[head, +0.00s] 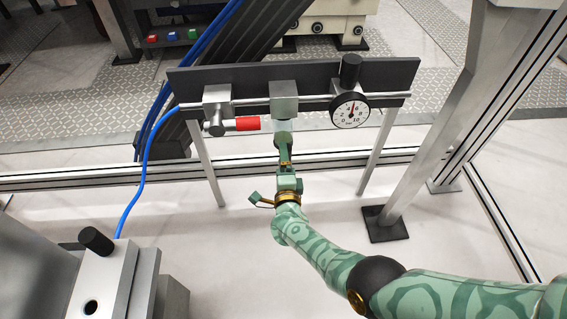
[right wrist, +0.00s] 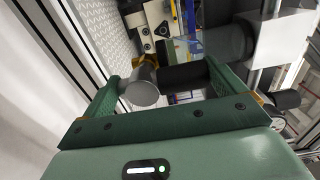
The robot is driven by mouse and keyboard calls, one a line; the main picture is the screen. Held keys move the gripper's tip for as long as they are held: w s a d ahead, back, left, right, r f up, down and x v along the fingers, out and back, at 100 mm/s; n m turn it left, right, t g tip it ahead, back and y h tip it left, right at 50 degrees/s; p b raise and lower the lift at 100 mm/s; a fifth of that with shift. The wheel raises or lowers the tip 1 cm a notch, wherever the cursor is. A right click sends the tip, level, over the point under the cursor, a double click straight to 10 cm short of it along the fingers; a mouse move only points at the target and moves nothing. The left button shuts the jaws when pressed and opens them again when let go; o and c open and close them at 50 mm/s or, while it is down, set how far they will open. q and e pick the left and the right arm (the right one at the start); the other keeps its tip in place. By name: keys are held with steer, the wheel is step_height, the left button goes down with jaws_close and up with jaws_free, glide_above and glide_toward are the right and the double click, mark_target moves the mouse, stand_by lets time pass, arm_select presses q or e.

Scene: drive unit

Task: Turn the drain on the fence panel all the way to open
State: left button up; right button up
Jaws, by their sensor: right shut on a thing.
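The dark fence panel (head: 390,73) carries a pipe with a metal block (head: 284,90) at its middle and a pale bowl hanging below it. My right gripper (head: 284,142) reaches up to the underside of this bowl and hides the drain in the head view. In the right wrist view, the green fingers of the right gripper (right wrist: 172,75) stand on either side of a black cylindrical part (right wrist: 185,77), which looks like the drain knob. A round silver end (right wrist: 142,90) shows beside it, near the left finger. How far the drain is turned cannot be told. My left gripper is not in view.
Left of the middle block is a valve with a red handle (head: 247,123). To the right are a dial gauge (head: 350,111) and a black knob (head: 350,69). A blue hose (head: 144,185) runs down at left. The floor below the panel is clear between its posts.

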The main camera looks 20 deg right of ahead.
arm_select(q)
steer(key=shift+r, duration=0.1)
arm_select(e)
steer(key=shift+a+f, duration=0.15)
stand_by(0.3)
steer(key=o, duration=1)
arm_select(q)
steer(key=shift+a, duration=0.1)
arm_select(e)
steer(key=shift+s, duration=0.15)
